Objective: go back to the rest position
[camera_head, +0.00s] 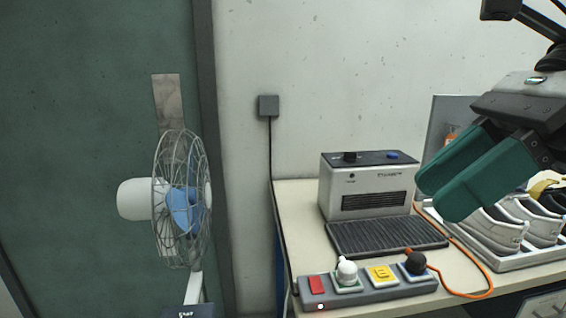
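My gripper (437,194) hangs in the air at the upper right, above the right part of the table. Its two thick teal fingers point down and to the left. They look spread apart, though the nearer finger covers part of the gap. I see nothing held between them. The dark wrist and arm parts run up to the top right corner and out of view. The fingers cover part of the view behind them, to the right of the grey box machine.
A table (297,220) bears a grey box machine (366,184), a control strip (370,291) with knobs and buttons, an orange cable (466,257) and a tray (520,262) of white shoes. A fan (182,200) stands left, before a green door (90,130).

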